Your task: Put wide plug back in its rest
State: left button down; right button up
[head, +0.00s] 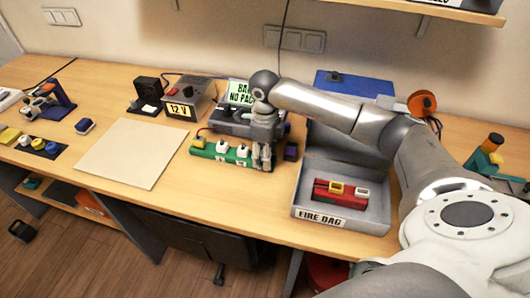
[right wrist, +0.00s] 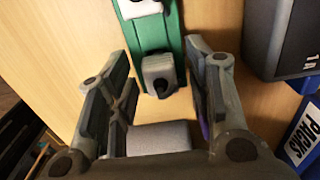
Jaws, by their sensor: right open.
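A green strip (head: 228,159) lies on the table with a yellow plug (head: 198,142) and white plugs (head: 222,146) standing along it. My right gripper (head: 262,163) points down at the strip's right end. In the right wrist view its two fingers (right wrist: 158,62) are open, one on either side of a whitish plug with a dark hole (right wrist: 158,68) at the end of the green strip (right wrist: 153,35). I cannot tell whether the fingers touch it, or which plug is the wide one. My left gripper is not in view.
A grey tray labelled FIRE BAG (head: 376,213) holds a red pack (head: 340,196) to the right. A small purple block (head: 291,152) stands just right of my gripper. A grey 12 V box (head: 190,100) is behind the strip. A bare cream board (head: 125,150) lies to the left.

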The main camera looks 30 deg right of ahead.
notch_tip(320, 180, up, 12)
dwell(0.6)
dwell(0.5)
